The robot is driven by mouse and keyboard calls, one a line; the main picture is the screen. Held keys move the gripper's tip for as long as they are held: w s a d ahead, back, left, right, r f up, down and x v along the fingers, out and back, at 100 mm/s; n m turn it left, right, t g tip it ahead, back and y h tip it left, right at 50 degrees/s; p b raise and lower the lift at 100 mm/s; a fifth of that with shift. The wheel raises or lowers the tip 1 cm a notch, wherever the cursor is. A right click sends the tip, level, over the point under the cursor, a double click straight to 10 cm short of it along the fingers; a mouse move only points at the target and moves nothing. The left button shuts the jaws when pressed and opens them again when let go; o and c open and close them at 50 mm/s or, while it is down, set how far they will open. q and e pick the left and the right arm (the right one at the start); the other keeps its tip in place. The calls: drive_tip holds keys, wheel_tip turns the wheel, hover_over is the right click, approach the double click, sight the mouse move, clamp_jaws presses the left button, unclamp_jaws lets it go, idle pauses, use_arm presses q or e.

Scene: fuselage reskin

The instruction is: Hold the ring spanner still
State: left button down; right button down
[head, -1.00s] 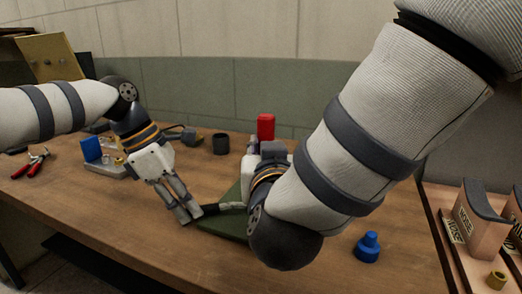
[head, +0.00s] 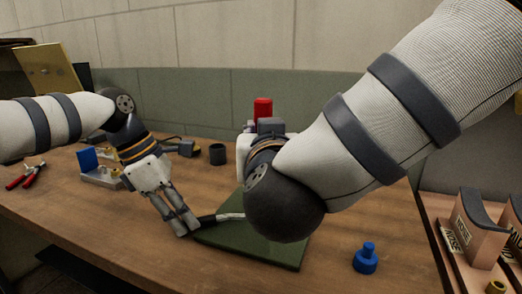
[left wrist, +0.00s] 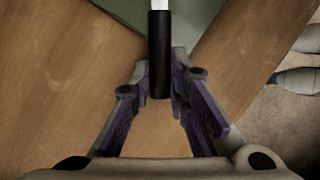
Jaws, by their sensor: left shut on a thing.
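The ring spanner (head: 221,218) lies low over the green mat, its dark grip towards the left and its pale shank towards the right. My left gripper (head: 184,228) is shut on the end of the dark grip. In the left wrist view the black grip (left wrist: 160,50) runs up from between the fingers, with the pale shank at the top edge. The spanner's ring end cannot be made out. My right gripper (head: 245,150) shows only in part behind my right arm. Its fingers are hidden.
The green mat (head: 265,248) lies on the wooden bench. A red thing (head: 263,108) stands up behind my right wrist. A dark cup (head: 217,154), red-handled pliers (head: 25,177) and a blue fixture (head: 88,159) are further left. A blue knobbed piece (head: 366,258) stands at right.

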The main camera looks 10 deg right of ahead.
wheel_tip(320, 180, up, 2)
drive_tip(key=shift+r, duration=0.1)
use_arm(q)
drive_tip(key=c, duration=1.5)
unclamp_jaws()
drive_tip(key=shift+o, duration=0.2)
